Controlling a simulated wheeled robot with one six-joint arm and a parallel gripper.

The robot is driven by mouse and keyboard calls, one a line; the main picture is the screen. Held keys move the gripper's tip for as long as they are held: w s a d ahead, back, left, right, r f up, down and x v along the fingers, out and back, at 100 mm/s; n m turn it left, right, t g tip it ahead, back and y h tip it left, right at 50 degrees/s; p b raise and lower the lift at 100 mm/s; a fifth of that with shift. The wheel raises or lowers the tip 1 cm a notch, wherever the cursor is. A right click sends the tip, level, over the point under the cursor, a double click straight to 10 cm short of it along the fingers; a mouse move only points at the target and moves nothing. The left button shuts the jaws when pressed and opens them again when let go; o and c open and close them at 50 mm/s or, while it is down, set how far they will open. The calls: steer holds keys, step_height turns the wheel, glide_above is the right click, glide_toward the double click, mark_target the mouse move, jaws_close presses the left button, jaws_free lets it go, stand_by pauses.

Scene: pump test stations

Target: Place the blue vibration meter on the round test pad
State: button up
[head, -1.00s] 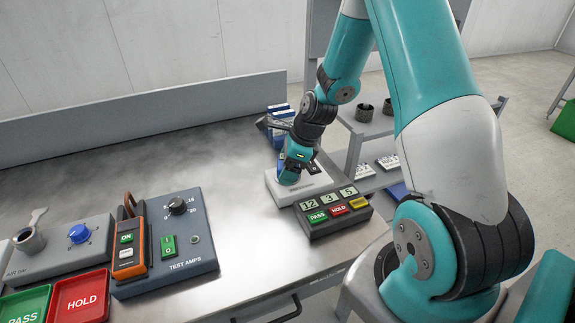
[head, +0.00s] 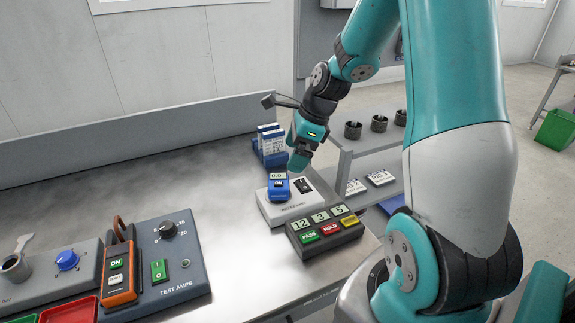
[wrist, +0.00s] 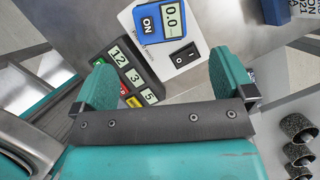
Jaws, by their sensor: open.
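The blue vibration meter (head: 279,187) rests on the left part of the white station box (head: 300,204), beside its black rocker switch. Its screen reads 0.0 and it has an ON button, also clear in the wrist view (wrist: 168,26). No round test pad shows; the meter may cover it, but I cannot tell. My gripper (head: 299,163) is above and slightly right of the meter, apart from it. In the wrist view its teal fingers (wrist: 162,78) are spread with nothing between them.
A dark panel (head: 326,233) with number tiles and PASS and HOLD buttons stands just in front of the white box. Blue-and-white boxes (head: 271,146) stand behind it. An orange meter (head: 119,270) leans at the TEST AMPS station (head: 175,284) on the left. The bench middle is bare.

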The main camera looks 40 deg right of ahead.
steer(key=s+a+r+n+g, duration=0.1)
steer(key=s+a+r+n, duration=0.1)
steer(key=a+r+n, duration=0.35)
steer(key=s+a+r+n, duration=0.2)
steer(key=s+a+n, duration=0.1)
steer(key=a+n, duration=0.55)
steer(key=s+a+r+n+g, duration=0.1)
steer(key=s+a+r+n, duration=0.1)
steer(key=s+a+n, duration=0.4)
steer(key=s+a+r+n, duration=0.2)
steer(key=s+a+n, duration=0.3)
steer(key=n, duration=0.8)
steer(key=s, duration=0.3)
steer(key=shift+s+a+g+y, duration=0.3)
steer(key=shift+a+g, duration=0.05)
steer(key=shift+g, duration=0.05)
